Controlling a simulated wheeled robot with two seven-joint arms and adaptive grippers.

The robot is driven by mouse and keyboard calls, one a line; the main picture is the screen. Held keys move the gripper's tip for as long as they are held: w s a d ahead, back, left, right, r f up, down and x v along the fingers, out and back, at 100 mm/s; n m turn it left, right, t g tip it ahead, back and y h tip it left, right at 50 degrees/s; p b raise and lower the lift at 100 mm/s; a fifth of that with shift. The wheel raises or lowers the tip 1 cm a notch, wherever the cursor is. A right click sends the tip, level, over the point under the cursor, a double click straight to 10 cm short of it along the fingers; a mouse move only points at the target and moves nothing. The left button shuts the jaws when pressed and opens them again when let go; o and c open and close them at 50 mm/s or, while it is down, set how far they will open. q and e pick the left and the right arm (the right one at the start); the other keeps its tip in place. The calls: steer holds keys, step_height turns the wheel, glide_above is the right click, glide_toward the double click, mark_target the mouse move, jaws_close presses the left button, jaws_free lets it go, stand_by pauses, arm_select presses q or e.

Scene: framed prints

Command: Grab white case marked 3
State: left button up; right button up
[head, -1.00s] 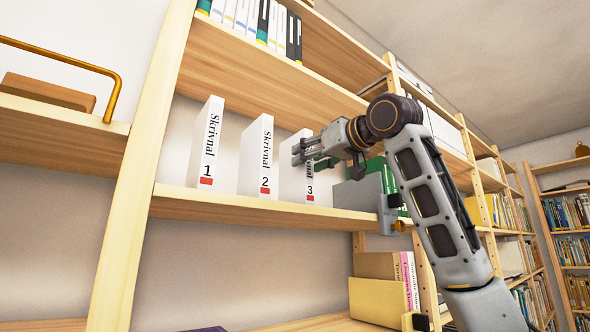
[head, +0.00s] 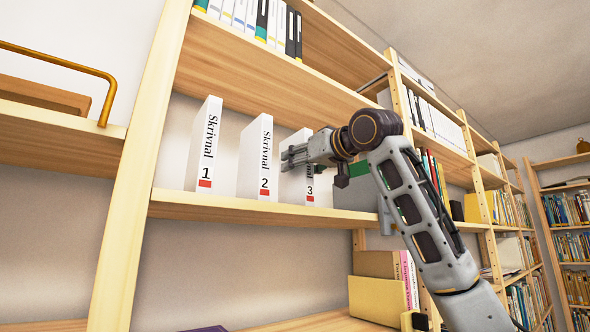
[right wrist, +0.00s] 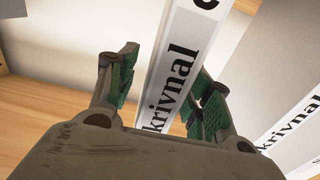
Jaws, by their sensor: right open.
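The white case marked 3 (head: 299,190) stands upright on the middle shelf, to the right of the other two marked cases. Its upper part is partly hidden by my right gripper (head: 288,158), which is in front of it. In the right wrist view, my open right gripper (right wrist: 163,88) has one finger on each side of a white case (right wrist: 182,65) lettered "krivnal". I cannot tell whether the fingers touch it. My left gripper is not in view.
The white cases marked 2 (head: 256,160) and 1 (head: 204,145) stand to the left on the same shelf (head: 240,208). A grey-green box (head: 355,193) stands to the right. Another shelf with binders is above. A wooden upright (head: 140,165) bounds the left.

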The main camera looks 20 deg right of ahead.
steer(key=shift+p+x, duration=0.3)
steer(key=shift+x, duration=0.75)
jaws_close()
